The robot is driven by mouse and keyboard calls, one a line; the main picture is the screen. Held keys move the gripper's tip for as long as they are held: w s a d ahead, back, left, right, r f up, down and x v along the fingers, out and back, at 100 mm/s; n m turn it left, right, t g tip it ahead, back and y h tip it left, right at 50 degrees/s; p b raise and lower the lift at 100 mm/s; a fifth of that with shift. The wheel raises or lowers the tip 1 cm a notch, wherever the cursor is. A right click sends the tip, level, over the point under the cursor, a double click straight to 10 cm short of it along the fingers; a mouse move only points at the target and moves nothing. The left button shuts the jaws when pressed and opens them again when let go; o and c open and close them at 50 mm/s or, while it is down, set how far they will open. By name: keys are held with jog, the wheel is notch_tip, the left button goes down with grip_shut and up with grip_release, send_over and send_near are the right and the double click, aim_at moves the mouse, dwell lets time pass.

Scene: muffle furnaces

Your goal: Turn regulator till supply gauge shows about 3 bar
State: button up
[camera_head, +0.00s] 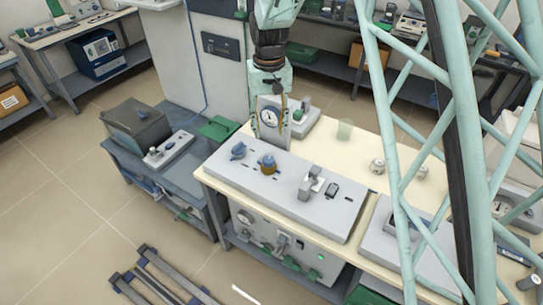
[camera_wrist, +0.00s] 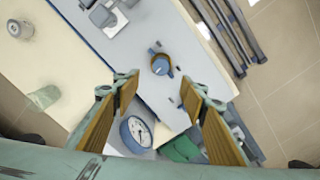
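A white round gauge (camera_head: 270,117) stands upright at the back of the grey panel, and shows in the wrist view (camera_wrist: 137,133). Its needle is too small to read. On the panel top are a blue knob (camera_head: 238,150) at the left and a second blue knob on an ochre base (camera_head: 268,163). The ochre-based knob shows in the wrist view (camera_wrist: 160,65). Which one is the regulator I cannot tell. My gripper (camera_wrist: 161,88) is open and empty, its ochre fingers apart. In the head view my gripper (camera_head: 269,100) hangs by the gauge, apart from the knobs.
A translucent cup (camera_head: 344,130) stands behind on the cream table. A lower blue-grey bench (camera_head: 175,185) with a dark box (camera_head: 137,123) adjoins at left.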

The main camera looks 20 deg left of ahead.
aim_at(269, 159)
jog(key=shift+w+a+f, duration=0.1)
jog(key=shift+a+f, duration=0.15)
jog(key=shift+f, duration=0.2)
jog(key=shift+f, duration=0.1)
jog(key=shift+f, duration=6.8)
jog(key=shift+c, duration=0.2)
jog(key=c, duration=0.8)
